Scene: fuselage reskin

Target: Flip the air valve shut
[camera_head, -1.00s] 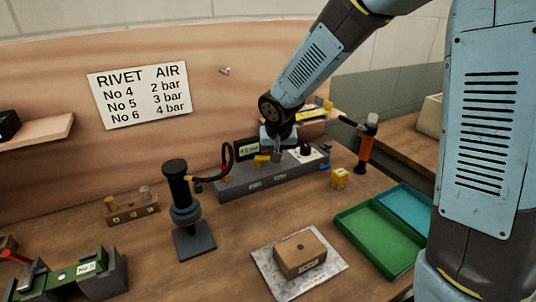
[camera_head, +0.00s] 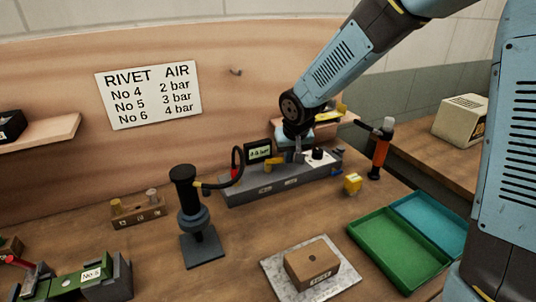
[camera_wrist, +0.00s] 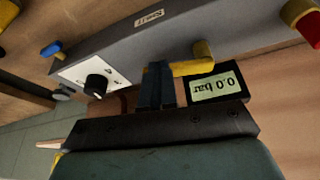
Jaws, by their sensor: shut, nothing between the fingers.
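The air valve's yellow lever (camera_head: 269,166) sits on the long grey manifold block (camera_head: 285,181) at the back of the bench. In the wrist view the lever (camera_wrist: 192,68) lies lengthwise along the block, beside the pressure display (camera_wrist: 216,87), which reads 0.0 bar upside down. The display (camera_head: 258,151) stands behind the block in the head view. My gripper (camera_wrist: 157,84) is shut and empty, its fingertips just beside the lever's free end; I cannot tell whether they touch. In the head view my gripper (camera_head: 297,156) is low over the block, right of the lever.
A black knob on a white plate (camera_wrist: 95,86) is close to my fingers. A rivet tool (camera_head: 190,205) with a hose stands left of the block.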

